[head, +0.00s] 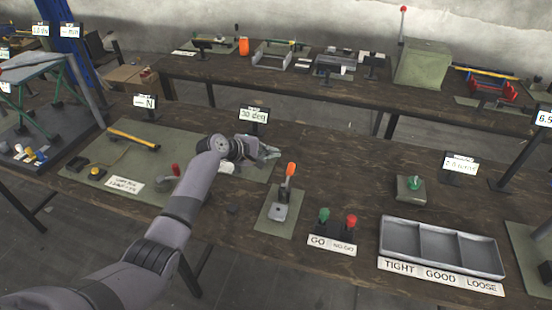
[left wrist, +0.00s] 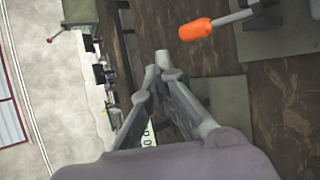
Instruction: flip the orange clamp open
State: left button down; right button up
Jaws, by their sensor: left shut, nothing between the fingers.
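The orange clamp has an orange handle grip (head: 291,169) standing up on a metal lever above a grey base (head: 280,212) on a small green mat. In the left wrist view the orange grip (left wrist: 196,29) shows at the upper right, on its metal lever. My left gripper (head: 270,153) is up and to the left of the grip in the head view, apart from it. In the left wrist view its fingers (left wrist: 163,68) come together, shut and empty. My right gripper is out of view.
Green and red GO/NO-GO handles (head: 338,226) stand right of the clamp. A three-part grey tray (head: 443,234) lies farther right. A "30 deg" sign (head: 254,115) stands behind my gripper. Left is a green mat (head: 90,182) with a yellow-handled hammer (head: 133,139).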

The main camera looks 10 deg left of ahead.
pick_arm(q)
notch_tip(320, 180, up, 5)
jog(key=s+a+b, duration=0.1)
jog(key=a, duration=0.1)
jog(key=shift+s+a+r, duration=0.2)
jog(key=shift+s+a, duration=0.05)
jog(key=shift+a, duration=0.05)
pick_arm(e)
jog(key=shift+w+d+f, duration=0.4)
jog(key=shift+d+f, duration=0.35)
pick_arm(q)
jog(key=shift+w+d, duration=0.1)
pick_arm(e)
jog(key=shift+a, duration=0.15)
